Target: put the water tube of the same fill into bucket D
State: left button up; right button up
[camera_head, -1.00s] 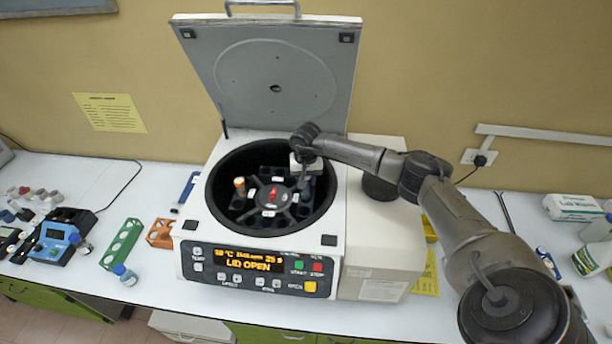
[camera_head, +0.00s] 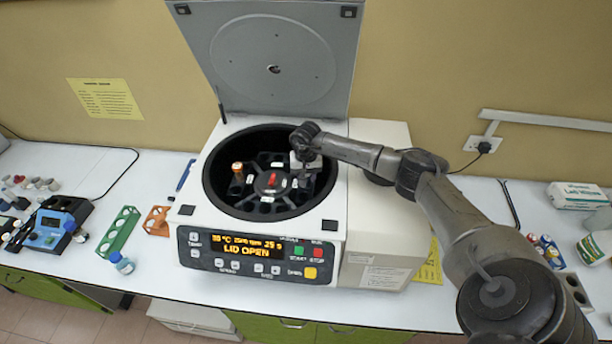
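The centrifuge (camera_head: 188,225) stands in the middle with its lid (camera_head: 275,60) raised; its display reads LID OPEN. Its rotor (camera_head: 271,183) has several buckets with white labels too small to read. A tube with an orange-brown cap (camera_head: 237,169) stands in a bucket on the rotor's left side. My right gripper (camera_head: 304,172) points down into the bowl over the rotor's right side. Its fingertips are dark and small, and I cannot tell whether they hold a tube. My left gripper is out of view.
A green rack (camera_head: 118,231), an orange rack (camera_head: 157,220), a blue-capped bottle (camera_head: 121,263) and a blue device (camera_head: 52,232) are left of the centrifuge. Several small vials (camera_head: 545,249), a dark holder (camera_head: 574,289) and a white box (camera_head: 578,195) are at the right. The front bench strip is mostly clear.

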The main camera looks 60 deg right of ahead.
jog(key=o, duration=1)
notch_tip(320, 180, up, 12)
jog(key=b, duration=0.3)
jog(key=shift+r, duration=0.95)
